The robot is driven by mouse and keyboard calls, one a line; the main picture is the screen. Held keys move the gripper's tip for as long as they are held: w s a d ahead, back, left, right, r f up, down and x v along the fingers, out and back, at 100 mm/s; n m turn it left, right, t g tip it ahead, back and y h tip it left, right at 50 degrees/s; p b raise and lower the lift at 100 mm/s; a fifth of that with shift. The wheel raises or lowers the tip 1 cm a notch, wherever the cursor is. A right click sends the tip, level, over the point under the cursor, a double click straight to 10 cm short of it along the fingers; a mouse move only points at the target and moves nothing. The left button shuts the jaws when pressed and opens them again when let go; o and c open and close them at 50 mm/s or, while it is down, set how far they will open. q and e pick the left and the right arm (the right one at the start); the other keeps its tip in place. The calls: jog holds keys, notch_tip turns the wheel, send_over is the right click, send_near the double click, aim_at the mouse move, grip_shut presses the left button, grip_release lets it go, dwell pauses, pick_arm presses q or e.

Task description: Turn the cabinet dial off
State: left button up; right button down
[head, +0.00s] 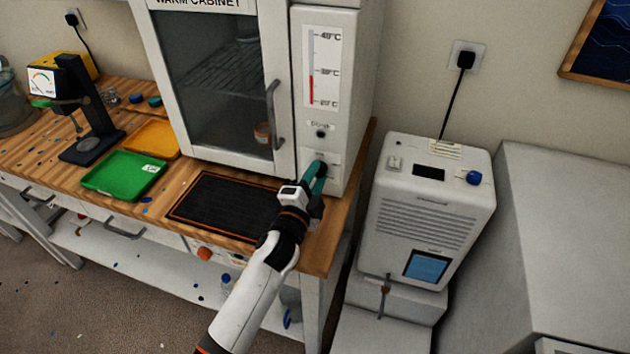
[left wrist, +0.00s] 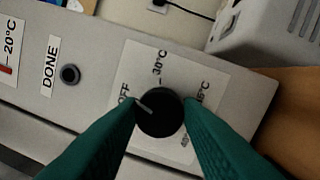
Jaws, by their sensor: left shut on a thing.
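The warm cabinet (head: 280,20) stands at the back of the wooden bench, its glass door closed. Its black round dial (left wrist: 160,113) sits on a pale label plate in the left wrist view, with OFF, 30°C and further temperature marks around it. The light pointer line on the dial points toward the OFF side. My left gripper (head: 319,168) reaches the lower control panel, its green fingers (left wrist: 162,118) on both sides of the dial, shut on it. In the head view the fingers mostly hide the dial. My right gripper is not in view.
A DONE button (left wrist: 70,74) sits beside the dial. A black mat (head: 225,205) lies before the cabinet, with a green tray (head: 122,175) and orange tray (head: 152,138) to the left. A white machine (head: 425,210) with a blue knob stands right of the bench.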

pick_arm(q)
jog(key=shift+n+y, duration=0.3)
jog(key=shift+n, duration=1.2)
jog(key=o, duration=1)
jog(key=shift+s, duration=0.1)
jog(key=b+v, duration=0.2)
jog(key=v, duration=1)
jog(key=shift+d+f, duration=0.1)
jog(key=shift+f, duration=0.1)
